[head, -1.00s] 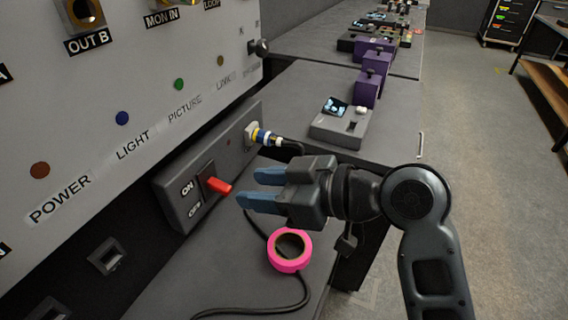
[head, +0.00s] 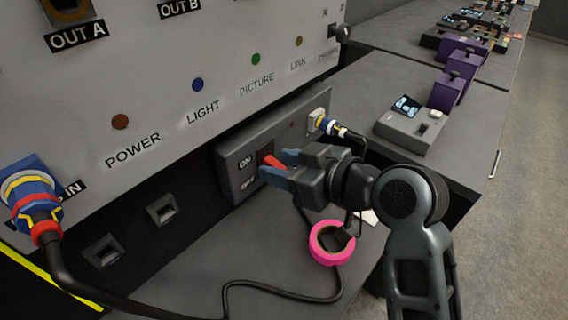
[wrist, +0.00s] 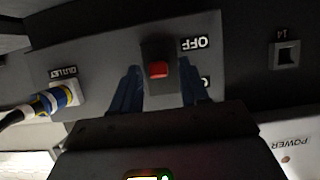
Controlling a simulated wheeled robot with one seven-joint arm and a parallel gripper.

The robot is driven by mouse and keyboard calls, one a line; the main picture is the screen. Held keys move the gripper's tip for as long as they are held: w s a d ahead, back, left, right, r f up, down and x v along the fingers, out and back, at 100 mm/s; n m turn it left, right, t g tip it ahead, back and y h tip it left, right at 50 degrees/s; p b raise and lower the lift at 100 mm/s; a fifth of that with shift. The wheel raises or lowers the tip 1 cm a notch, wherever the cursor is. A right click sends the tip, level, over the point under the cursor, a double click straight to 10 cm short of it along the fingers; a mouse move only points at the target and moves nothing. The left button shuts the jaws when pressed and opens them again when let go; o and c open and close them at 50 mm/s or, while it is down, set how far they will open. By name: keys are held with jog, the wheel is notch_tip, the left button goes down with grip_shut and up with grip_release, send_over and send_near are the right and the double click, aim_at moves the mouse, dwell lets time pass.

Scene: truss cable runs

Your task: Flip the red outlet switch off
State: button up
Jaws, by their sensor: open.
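The red outlet switch (head: 273,161) sits in a dark slot on the grey outlet box (head: 230,178), beside the printed ON and OFF labels. In the head view it is partly hidden behind my fingers. My gripper (head: 275,166) is open, its blue fingers pointing at the box at the switch. In the wrist view, which shows the labels upside down, the red switch (wrist: 158,70) lies between my two fingers (wrist: 160,88), and OFF (wrist: 194,43) reads clearly beside the slot. The ON label is mostly hidden by a finger. I cannot tell whether a finger touches the switch.
A plug with blue and yellow bands (head: 328,124) sits in the box's socket, right of my gripper. A pink tape roll (head: 332,242) lies below my gripper on the bench by a black cable (head: 270,288). A large cable plug (head: 32,200) is at the left.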

jog(key=shift+c, duration=0.3)
grip_shut()
jog(key=f+b, duration=0.1)
jog(key=b, duration=0.2)
jog(key=shift+t+y, duration=0.3)
jog(key=shift+y, duration=0.1)
jog(key=t+y+b, duration=0.1)
jog(key=b, duration=0.2)
jog(key=shift+f, duration=0.25)
jog(key=shift+y+b, duration=0.3)
jog(key=shift+b, duration=0.6)
jog(key=shift+r, duration=0.2)
jog(key=shift+o, duration=0.3)
grip_release()
